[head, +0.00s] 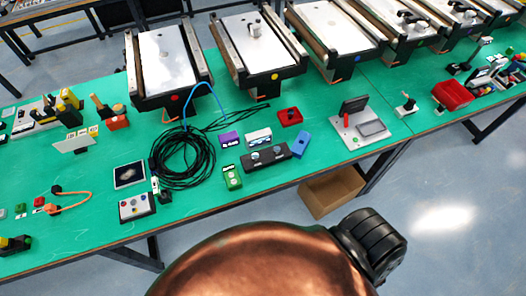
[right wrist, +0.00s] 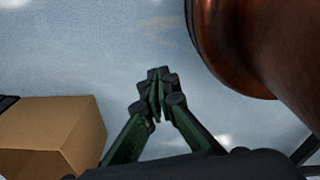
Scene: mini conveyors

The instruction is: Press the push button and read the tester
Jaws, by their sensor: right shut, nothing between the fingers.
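My right gripper shows in the right wrist view (right wrist: 160,88), fingertips together, empty, over the blue-grey floor. It touches nothing. It does not show in the head view; my left gripper is in neither view. Which item is the push button or tester, I cannot tell for certain. In the head view, a red box with a dark round top (head: 290,117) lies on the green table. A grey panel with several knobs or buttons (head: 136,207) lies at the front edge. A light plate (head: 362,130) carries a dark upright panel and a small red part. Any readout is too small to read.
The green table (head: 90,235) bears a coiled black cable (head: 182,158), a black two-knob box (head: 266,156), green (head: 232,178) and blue (head: 301,144) boxes. Conveyors (head: 168,65) line the back. A cardboard box (head: 332,190) stands below the front edge, also in the right wrist view (right wrist: 60,125).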

